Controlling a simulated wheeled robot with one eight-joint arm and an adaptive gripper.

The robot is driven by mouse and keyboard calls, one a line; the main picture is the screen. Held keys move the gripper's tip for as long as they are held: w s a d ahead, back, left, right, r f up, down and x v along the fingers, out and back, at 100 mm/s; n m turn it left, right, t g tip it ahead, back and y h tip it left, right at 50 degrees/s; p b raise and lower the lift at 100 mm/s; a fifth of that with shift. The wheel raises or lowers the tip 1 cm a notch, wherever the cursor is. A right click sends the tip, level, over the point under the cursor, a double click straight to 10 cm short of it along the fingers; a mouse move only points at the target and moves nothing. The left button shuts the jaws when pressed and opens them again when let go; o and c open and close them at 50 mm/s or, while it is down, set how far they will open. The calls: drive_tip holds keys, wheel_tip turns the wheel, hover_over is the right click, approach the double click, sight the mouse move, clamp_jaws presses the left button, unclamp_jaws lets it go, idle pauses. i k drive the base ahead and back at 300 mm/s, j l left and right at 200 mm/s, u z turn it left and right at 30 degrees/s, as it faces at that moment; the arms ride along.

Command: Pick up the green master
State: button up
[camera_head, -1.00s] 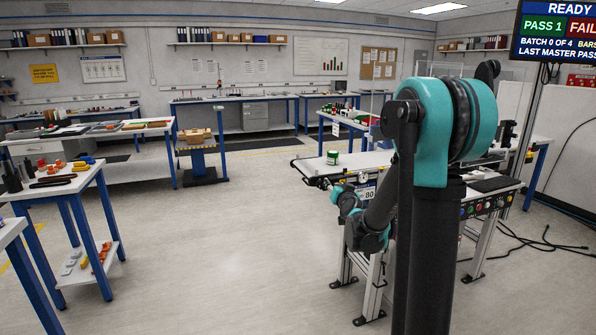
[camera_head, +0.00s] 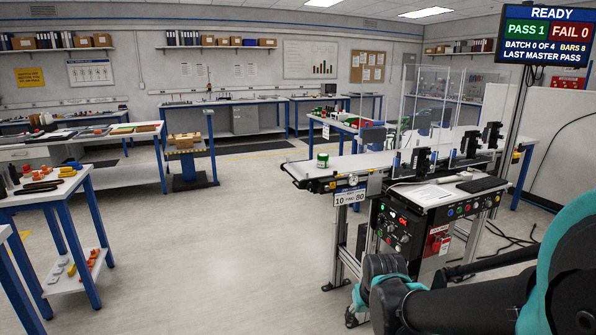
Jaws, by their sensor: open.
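My teal and black arm shows at the lower right, well in front of the belt. My gripper cannot be made out in this view, so its place relative to the cylinder does not show.
The conveyor carries a control cabinet (camera_head: 402,240), clear guard panels and dark sensor stands. A screen (camera_head: 545,36) reads READY. A back table (camera_head: 342,124) holds red and green items. A side table (camera_head: 45,195) holds tools. The floor (camera_head: 220,240) left of the conveyor is clear.

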sight(323, 160)
drive_tip(key=i+l+u, duration=0.3)
drive_tip(key=i, duration=0.2)
drive_tip(key=i+l+u, duration=0.25)
drive_tip(key=i+l, duration=0.2)
